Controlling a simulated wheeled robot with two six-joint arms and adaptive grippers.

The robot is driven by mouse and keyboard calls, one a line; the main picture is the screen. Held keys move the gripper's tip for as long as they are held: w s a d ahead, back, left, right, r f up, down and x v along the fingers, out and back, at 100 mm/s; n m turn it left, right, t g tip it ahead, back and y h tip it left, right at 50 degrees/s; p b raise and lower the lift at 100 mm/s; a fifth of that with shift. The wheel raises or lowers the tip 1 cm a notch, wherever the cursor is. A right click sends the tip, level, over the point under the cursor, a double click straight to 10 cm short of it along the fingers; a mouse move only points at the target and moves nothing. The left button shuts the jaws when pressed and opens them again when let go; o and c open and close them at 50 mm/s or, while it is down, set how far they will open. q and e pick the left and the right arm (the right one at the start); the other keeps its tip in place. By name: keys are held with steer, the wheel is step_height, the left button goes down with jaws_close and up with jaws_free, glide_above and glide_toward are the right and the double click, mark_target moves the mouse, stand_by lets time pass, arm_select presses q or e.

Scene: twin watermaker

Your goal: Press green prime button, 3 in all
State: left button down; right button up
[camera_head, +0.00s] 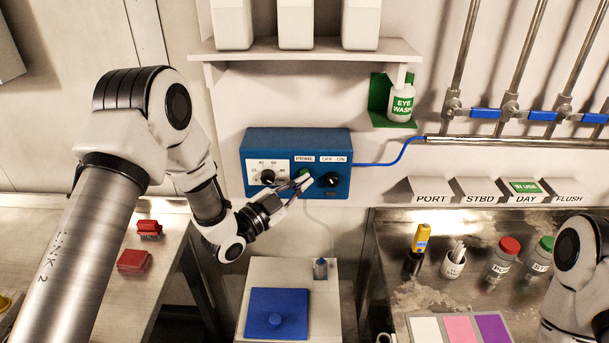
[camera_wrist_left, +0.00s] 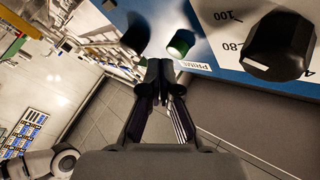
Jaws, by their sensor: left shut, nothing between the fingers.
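The blue control box (camera_head: 258,143) is on the wall, with a dial at left, a green prime button (camera_head: 306,171) under the PRIME label, and a black OFF/ON knob (camera_head: 329,180) at right. My left gripper (camera_head: 302,181) is shut and empty, its tips just below and in front of the button, partly covering it. In the left wrist view the green button (camera_wrist_left: 181,42) shows just beyond the shut fingertips (camera_wrist_left: 160,68), slightly up and right of them. I cannot tell whether they touch. My right arm shows at the lower right; its gripper is out of view.
A white box with a blue lid (camera_head: 277,314) stands below the control box. An eye wash bottle (camera_head: 401,103) hangs at right of it. The steel bench (camera_head: 395,295) holds several containers.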

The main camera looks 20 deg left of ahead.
arm_select(q)
steer(key=shift+w, duration=0.2)
steer(key=shift+w+a, duration=0.2)
steer(key=shift+w, duration=0.25)
stand_by(0.6)
steer(key=shift+s, duration=0.1)
steer(key=shift+s+d+b, duration=0.25)
steer(key=shift+s+b, duration=0.15)
steer(key=shift+s, duration=0.35)
steer(key=s, duration=0.2)
steer(key=s+d+b, duration=0.1)
steer(key=s, duration=0.1)
steer(key=shift+s+d, duration=0.2)
steer(key=shift+s, duration=0.2)
stand_by(1.7)
